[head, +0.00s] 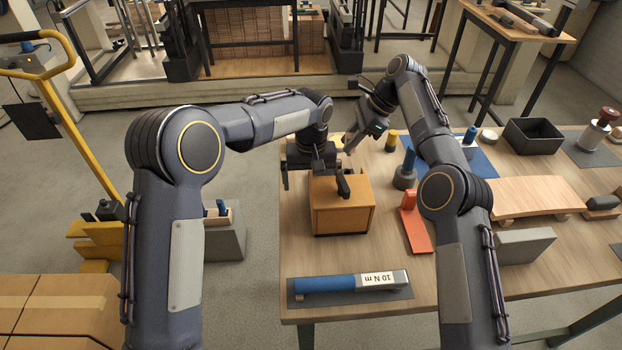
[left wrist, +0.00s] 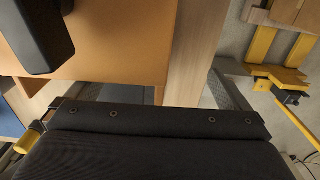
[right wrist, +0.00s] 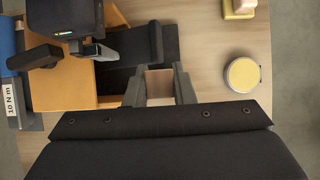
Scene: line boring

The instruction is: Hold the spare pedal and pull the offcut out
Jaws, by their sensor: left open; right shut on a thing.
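The spare pedal appears as an orange box (head: 340,208) with a black lever on top, at the left of the table. My left gripper (head: 313,178) is open at the box's back left; in the left wrist view the box's orange edge (left wrist: 150,60) shows between its fingers, contact unclear. My right gripper (right wrist: 160,90) is shut on a small tan wooden block, the offcut (right wrist: 159,86), beside the box. A dark flat part (right wrist: 130,75) lies between box and offcut. In the head view the right gripper and offcut are mostly hidden.
A blue torque wrench (head: 340,283) lies on a grey mat at the table's front. A yellow round piece (right wrist: 241,75) sits near my right gripper.

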